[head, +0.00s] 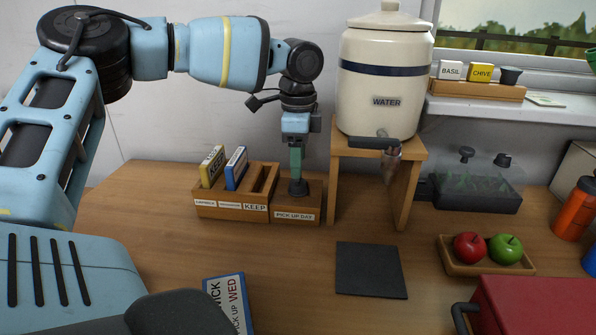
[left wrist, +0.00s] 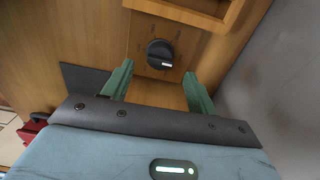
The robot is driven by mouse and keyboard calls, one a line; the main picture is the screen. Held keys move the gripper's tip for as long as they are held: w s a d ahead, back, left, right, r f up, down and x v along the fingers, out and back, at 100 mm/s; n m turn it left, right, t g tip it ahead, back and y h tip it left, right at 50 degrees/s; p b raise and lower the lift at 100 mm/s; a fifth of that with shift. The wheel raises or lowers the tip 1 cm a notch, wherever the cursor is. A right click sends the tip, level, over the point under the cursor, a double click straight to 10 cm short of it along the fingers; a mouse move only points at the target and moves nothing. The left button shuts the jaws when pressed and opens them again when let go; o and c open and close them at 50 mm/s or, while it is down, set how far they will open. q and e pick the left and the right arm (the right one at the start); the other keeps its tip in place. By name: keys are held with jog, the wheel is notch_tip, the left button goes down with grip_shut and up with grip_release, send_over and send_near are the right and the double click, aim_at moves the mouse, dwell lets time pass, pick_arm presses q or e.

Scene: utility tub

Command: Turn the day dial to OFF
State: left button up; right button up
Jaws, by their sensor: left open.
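The day dial (head: 298,188) is a round black knob on top of a wooden box labelled PICK UP DAY (head: 294,216). In the left wrist view the dial (left wrist: 160,53) has a white mark near its lower right edge; the small markings around it are unreadable. My left gripper (head: 296,172) points down right above the dial. In the left wrist view its two green fingers (left wrist: 158,70) are open, one toward each side of the dial, with nothing held. I cannot tell whether they touch it. My right gripper is not in view.
A wooden holder (head: 233,212) with cards stands left of the dial box. A wooden stand (head: 341,180) with a WATER crock (head: 385,85) stands close on the right. A dark mat (head: 371,270), a fruit tray (head: 487,262) and a red box (head: 530,308) lie nearer.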

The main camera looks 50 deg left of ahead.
pick_arm(q)
jog(key=shift+r, duration=1.45)
jog(key=shift+f, duration=0.1)
